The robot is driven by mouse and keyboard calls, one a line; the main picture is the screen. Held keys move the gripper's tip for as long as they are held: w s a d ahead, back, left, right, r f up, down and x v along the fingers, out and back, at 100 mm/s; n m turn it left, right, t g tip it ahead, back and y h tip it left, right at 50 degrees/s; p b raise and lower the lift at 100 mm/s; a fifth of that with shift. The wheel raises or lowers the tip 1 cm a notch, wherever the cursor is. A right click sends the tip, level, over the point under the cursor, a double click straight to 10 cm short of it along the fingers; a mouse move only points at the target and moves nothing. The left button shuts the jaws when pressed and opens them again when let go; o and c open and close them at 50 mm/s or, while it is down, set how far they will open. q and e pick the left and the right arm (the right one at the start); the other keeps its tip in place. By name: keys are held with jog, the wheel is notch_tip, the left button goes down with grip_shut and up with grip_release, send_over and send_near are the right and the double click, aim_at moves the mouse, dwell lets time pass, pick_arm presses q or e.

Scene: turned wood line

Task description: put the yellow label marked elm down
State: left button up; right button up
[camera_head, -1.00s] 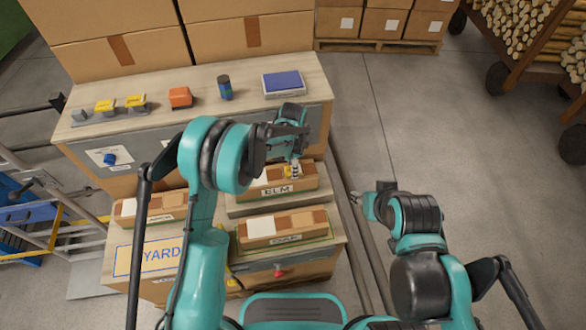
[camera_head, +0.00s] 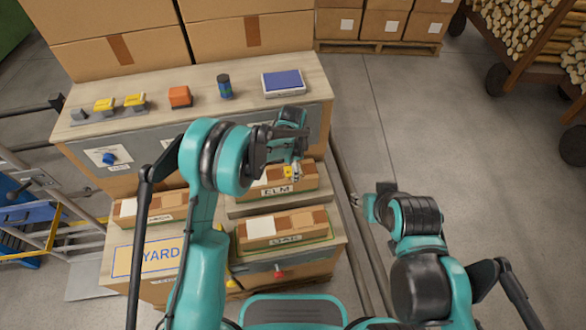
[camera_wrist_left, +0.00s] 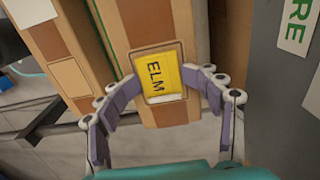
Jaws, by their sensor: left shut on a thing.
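The yellow label marked ELM (camera_wrist_left: 155,80) is between the fingertips of my left gripper (camera_wrist_left: 167,75) in the left wrist view. It lies over an outlined rectangle on the brown face of a carton (camera_wrist_left: 150,30); I cannot tell whether it touches the carton. In the head view my left gripper (camera_head: 292,170) is shut on the label, just above the carton (camera_head: 307,180) with the ELM plate. The arm and fingers hide part of that carton. My right gripper (camera_head: 363,203) is off to the right over the floor, too small to read.
Another carton (camera_head: 285,226) sits in front of the ELM one, and a third (camera_head: 150,208) is to the left beside the YARD sign (camera_head: 160,256). A bench (camera_head: 210,110) behind carries yellow, orange and blue items.

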pick_arm(q)
jog(key=shift+r, duration=0.2)
notch_tip(320, 180, up, 12)
jog(key=p, duration=0.5)
jog(key=s+a+r+n+t, duration=0.2)
jog(key=s+a+r+n, duration=0.3)
jog(key=r, duration=0.5)
jog(key=s+a+r+n+t, duration=0.2)
jog(key=s+a+n, duration=0.3)
jog(key=s, duration=0.4)
jog(key=s+a+r+n+t, duration=0.2)
jog(key=s+a+n+t, duration=0.1)
jog(key=s+a+n, duration=0.2)
jog(key=s+a, duration=0.2)
jog(key=s, duration=0.2)
jog(key=shift+s+a+r+n, duration=0.15)
jog(key=shift+s+a+n, duration=0.15)
jog(key=shift+a+n, duration=0.1)
